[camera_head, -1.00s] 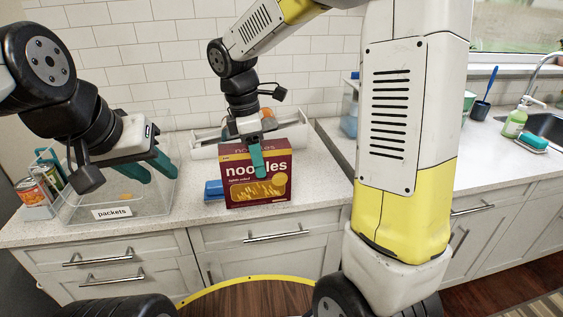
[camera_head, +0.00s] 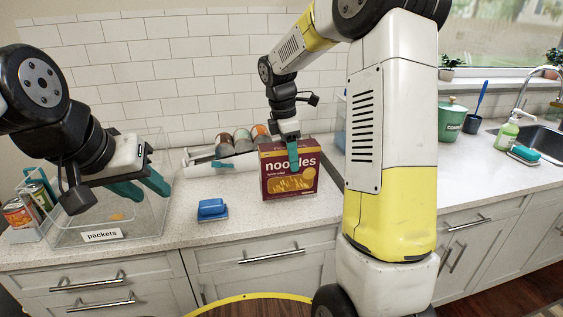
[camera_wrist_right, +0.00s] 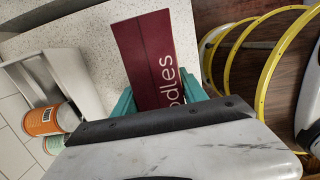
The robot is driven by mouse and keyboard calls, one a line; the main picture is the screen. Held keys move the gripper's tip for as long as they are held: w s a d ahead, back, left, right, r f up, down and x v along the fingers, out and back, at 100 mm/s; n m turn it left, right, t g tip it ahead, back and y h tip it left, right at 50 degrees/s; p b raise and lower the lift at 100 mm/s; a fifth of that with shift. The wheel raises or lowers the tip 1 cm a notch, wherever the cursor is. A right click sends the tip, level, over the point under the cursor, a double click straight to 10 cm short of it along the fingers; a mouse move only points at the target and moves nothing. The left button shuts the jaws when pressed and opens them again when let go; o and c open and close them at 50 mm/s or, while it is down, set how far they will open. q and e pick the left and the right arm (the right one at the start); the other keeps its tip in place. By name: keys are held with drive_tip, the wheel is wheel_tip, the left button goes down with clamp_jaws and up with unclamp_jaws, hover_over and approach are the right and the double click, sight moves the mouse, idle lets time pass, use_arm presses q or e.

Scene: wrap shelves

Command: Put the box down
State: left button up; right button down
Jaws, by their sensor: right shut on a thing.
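A dark red noodles box (camera_head: 278,180) stands upright near the front of the counter. My right gripper (camera_head: 293,155) is shut on it from above, one teal finger lying across the front face. In the right wrist view the box (camera_wrist_right: 155,50) sits between the teal fingers (camera_wrist_right: 165,103). I cannot tell whether its base touches the counter. My left gripper (camera_head: 150,190) is open and empty, over the clear bin labelled packets (camera_head: 101,236).
Cans (camera_head: 20,212) sit at far left. A green pot (camera_head: 452,122) and soap bottle (camera_head: 508,132) stand at right.

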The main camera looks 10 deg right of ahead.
drive_tip(key=shift+w+d+f, duration=0.1)
drive_tip(key=shift+d+f, duration=0.05)
drive_tip(key=shift+f, duration=0.75)
drive_tip(key=shift+w+d+f, duration=0.1)
drive_tip(key=shift+f, duration=0.85)
drive_tip(key=c, duration=0.6)
unclamp_jaws()
